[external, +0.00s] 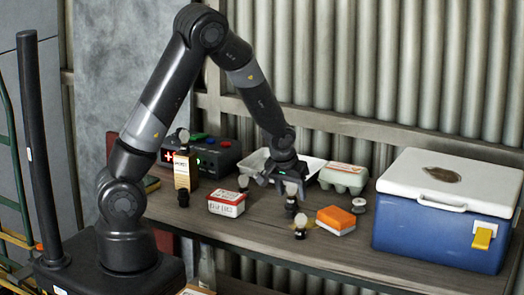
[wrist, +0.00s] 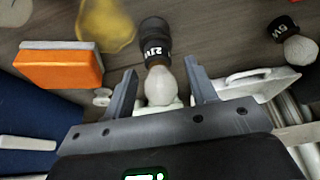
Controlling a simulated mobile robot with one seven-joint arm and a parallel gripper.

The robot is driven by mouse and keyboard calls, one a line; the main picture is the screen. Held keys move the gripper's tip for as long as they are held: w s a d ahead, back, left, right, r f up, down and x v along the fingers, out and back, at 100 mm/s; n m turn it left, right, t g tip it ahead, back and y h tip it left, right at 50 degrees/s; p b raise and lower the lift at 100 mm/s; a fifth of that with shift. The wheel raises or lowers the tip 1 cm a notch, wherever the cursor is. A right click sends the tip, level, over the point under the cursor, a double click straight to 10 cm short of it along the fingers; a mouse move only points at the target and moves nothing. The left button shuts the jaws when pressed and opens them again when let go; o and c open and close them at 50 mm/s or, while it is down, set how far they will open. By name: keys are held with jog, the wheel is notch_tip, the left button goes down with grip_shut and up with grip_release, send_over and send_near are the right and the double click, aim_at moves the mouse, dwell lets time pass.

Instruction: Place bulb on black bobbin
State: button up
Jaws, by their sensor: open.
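A white bulb (wrist: 160,85) with a brownish neck and a dark, labelled lower part (wrist: 155,38) lies between the spread fingers of my gripper (wrist: 160,92) in the wrist view, with gaps on both sides. In the external view my gripper (external: 283,178) is low over the table, and this bulb (external: 291,188) shows just below it, with black parts under it. I cannot tell whether those black parts are only its base or also a black bobbin. A small pale spool-like piece (external: 358,205) stands right of the gripper; it also shows in the wrist view (wrist: 103,97).
Another bulb (wrist: 300,48) with a black base lies to the right. An orange-and-white sponge (external: 336,219), an egg carton (external: 344,178), a white tray (external: 256,163), a red-and-white box (external: 226,204) and a blue cooler (external: 440,225) surround the gripper. Another pale bulb (external: 300,221) stands in front.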

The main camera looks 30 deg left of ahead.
jog(key=v, duration=1.1)
jog(key=s+a+r, duration=0.8)
jog(key=a+r, duration=0.3)
jog(key=a, duration=0.2)
jog(key=s+a+r, duration=0.2)
jog(key=s+a, duration=0.1)
jog(key=s, duration=0.3)
jog(key=s+a+r+t, duration=0.1)
jog(key=s+a+r, duration=0.1)
jog(key=s+a, duration=0.2)
jog(key=shift+s+r, duration=0.25)
jog(key=shift+s, duration=0.65)
jog(key=shift+o, duration=0.2)
